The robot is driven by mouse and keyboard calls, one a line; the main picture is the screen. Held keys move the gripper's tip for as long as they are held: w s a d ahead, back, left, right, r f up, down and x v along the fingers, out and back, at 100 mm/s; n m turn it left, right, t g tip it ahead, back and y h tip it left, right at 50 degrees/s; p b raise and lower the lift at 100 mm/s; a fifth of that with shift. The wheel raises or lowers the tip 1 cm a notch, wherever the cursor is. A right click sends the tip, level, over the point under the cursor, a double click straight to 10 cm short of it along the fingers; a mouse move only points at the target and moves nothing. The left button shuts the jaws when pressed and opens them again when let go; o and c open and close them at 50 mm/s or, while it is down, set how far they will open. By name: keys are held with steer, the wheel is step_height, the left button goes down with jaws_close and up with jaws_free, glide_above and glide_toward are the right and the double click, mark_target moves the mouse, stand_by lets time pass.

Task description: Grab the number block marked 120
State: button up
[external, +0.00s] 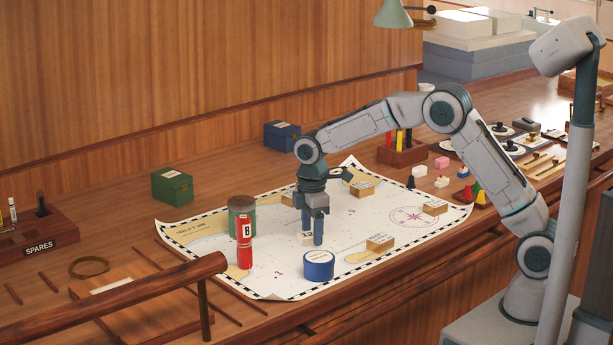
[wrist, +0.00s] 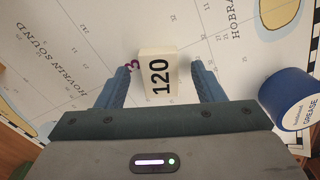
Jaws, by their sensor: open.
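The number block marked 120 (wrist: 158,75) is cream with black digits. In the wrist view it stands on the chart between the two spread blue fingers of my gripper (wrist: 160,82), with a gap on each side. In the external view the block (external: 305,238) is a small pale shape, partly hidden by the fingers. My gripper (external: 311,230) points down over the chart, its fingertips low around the block. It is open and holds nothing.
A blue grease tin (wrist: 292,98) stands close to the right finger. A red cylinder marked B (external: 245,242) and a green tin (external: 241,218) stand left of my gripper. Small wooden blocks (external: 380,243) lie on the chart (external: 270,285). A wooden rail (external: 130,290) runs along the front left.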

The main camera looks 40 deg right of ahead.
steer(key=shift+f, duration=0.1)
steer(key=shift+c, duration=0.3)
steer(key=c, duration=1)
